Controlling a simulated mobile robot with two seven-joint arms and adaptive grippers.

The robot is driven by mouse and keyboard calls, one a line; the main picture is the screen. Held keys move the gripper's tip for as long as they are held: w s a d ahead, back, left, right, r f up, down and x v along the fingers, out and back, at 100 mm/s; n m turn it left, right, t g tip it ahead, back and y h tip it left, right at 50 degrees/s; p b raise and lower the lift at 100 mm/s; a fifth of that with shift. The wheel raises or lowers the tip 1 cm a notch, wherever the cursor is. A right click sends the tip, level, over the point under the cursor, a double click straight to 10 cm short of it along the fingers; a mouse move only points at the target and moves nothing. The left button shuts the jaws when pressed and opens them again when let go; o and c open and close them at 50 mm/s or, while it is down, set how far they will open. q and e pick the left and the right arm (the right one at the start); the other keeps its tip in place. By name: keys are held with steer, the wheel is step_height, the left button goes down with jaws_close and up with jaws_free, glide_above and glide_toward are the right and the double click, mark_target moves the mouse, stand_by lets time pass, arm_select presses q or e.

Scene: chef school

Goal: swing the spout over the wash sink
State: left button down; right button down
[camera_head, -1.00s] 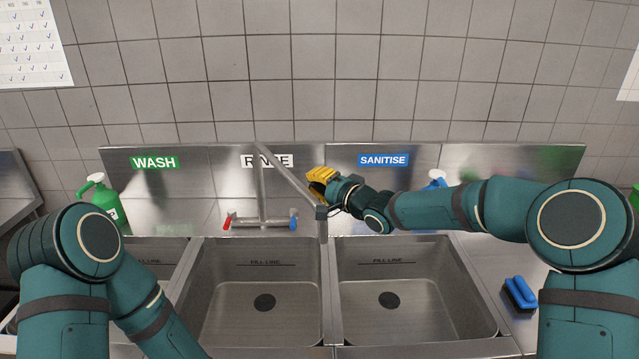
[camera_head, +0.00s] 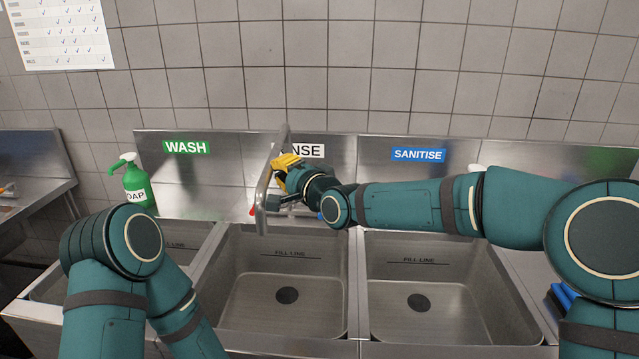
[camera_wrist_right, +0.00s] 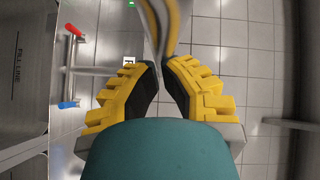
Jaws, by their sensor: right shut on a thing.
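The metal spout (camera_head: 265,195) slants down from the top of the tap, its free end showing over the back left part of the rinse sink (camera_head: 325,295). My right gripper (camera_head: 284,168), with yellow fingers, is shut on the spout. In the right wrist view the fingers (camera_wrist_right: 160,80) close around the spout (camera_wrist_right: 158,45). The wash sink (camera_head: 185,228) is at the left, under the green WASH sign (camera_head: 187,148), largely hidden by my left arm. My left gripper is out of view. The red tap handle shows in the right wrist view (camera_wrist_right: 73,32), as does the blue one (camera_wrist_right: 69,104).
The sanitise sink (camera_head: 440,315) is at the right, under its blue sign (camera_head: 419,155). A green soap bottle (camera_head: 136,185) stands at the back left. A blue brush (camera_head: 562,297) lies at the right, partly behind my right arm. The tiled wall (camera_head: 345,60) rises behind.

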steer(key=w+a+p, duration=0.1)
steer(key=a, duration=1.5)
steer(key=shift+w+a+p, duration=0.15)
steer(key=shift+w+p, duration=0.25)
